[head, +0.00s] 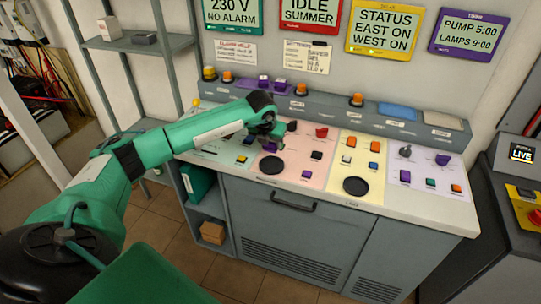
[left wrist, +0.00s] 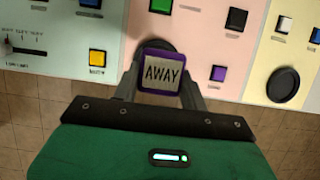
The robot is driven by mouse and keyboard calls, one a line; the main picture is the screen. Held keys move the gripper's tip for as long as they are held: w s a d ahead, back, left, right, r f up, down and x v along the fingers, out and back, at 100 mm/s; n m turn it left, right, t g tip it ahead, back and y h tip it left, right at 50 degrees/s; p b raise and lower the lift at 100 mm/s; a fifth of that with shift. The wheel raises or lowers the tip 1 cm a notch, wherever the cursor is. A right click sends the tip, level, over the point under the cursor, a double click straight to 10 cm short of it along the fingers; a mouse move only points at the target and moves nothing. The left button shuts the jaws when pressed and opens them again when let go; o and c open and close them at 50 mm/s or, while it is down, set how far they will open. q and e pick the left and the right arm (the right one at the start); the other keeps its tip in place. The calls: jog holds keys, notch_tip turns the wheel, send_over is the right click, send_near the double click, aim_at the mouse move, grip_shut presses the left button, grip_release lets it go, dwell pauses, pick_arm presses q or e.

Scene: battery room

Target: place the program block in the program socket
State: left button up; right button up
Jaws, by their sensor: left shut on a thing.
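My left gripper (head: 272,140) is above the sloped console top, over its left part. In the left wrist view the left gripper (left wrist: 160,85) is shut on a purple-edged block (left wrist: 164,72) with a pale face reading AWAY. A dark round disc (left wrist: 155,46) on the pink panel shows partly behind the block; the block appears to be held above the panel. In the head view the same disc (head: 271,164) lies just below the gripper. I cannot tell which part is the program socket. The right gripper is not in view.
The console top (head: 455,211) carries several coloured buttons, knobs and a second black disc (head: 356,186). A raised ledge (head: 330,105) behind it holds orange lamps and a purple holder (head: 272,87). A grey cabinet (head: 522,185) stands at right, shelves (head: 135,42) at left.

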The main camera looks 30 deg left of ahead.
aim_at(271, 149)
pick_arm(q)
notch_tip(271, 149, down, 3)
jog(key=shift+f+p, duration=0.2)
jog(key=shift+p, duration=0.1)
notch_tip(271, 149, down, 3)
jog(key=shift+f+p, duration=0.2)
jog(key=shift+p, duration=0.4)
jog(key=shift+f, duration=0.5)
jog(key=o, duration=0.6)
jog(key=shift+f, duration=0.15)
jog(key=o, duration=0.4)
